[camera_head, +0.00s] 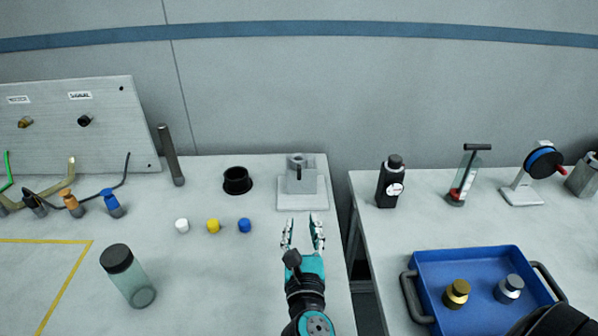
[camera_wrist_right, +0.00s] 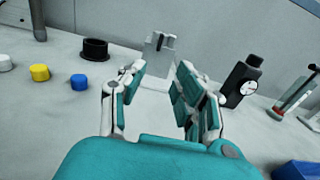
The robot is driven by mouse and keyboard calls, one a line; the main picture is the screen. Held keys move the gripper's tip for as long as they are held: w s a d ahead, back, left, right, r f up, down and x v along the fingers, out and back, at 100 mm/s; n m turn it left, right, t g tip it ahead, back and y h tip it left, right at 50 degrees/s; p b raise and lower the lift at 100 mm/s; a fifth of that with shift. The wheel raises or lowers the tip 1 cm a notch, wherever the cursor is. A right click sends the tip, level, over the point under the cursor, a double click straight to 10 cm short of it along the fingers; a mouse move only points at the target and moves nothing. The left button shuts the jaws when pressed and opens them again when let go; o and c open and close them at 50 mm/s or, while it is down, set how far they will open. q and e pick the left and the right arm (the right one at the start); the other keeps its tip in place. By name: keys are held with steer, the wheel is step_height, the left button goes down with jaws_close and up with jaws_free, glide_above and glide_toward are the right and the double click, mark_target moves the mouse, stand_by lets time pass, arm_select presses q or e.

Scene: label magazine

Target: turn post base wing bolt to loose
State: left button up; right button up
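The post base (camera_head: 302,186) is a grey block with a round socket on a flat plate, near the right edge of the left table. A small dark part on its front (camera_head: 299,172) looks like the wing bolt; it is too small to tell how it is turned. My right gripper (camera_head: 303,233) is in front of the post base, apart from it, with its fingers spread and nothing between them. In the right wrist view the post base (camera_wrist_right: 158,68) shows beyond and between the open fingers (camera_wrist_right: 155,88).
White (camera_head: 182,226), yellow (camera_head: 213,226) and blue (camera_head: 244,225) caps lie left of my gripper. A black ring (camera_head: 237,181) and dark post (camera_head: 171,156) stand behind them. A gap separates the right table, which holds a black bottle (camera_head: 390,182) and blue tray (camera_head: 470,258).

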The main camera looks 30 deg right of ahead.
glide_toward(299, 174)
steer(key=p+x, duration=0.2)
steer(key=x, duration=0.7)
arm_select(q)
steer(key=shift+s+r, duration=0.25)
steer(key=shift+r, duration=0.8)
arm_select(e)
jaws_close()
arm_select(q)
steer(key=shift+a, duration=0.1)
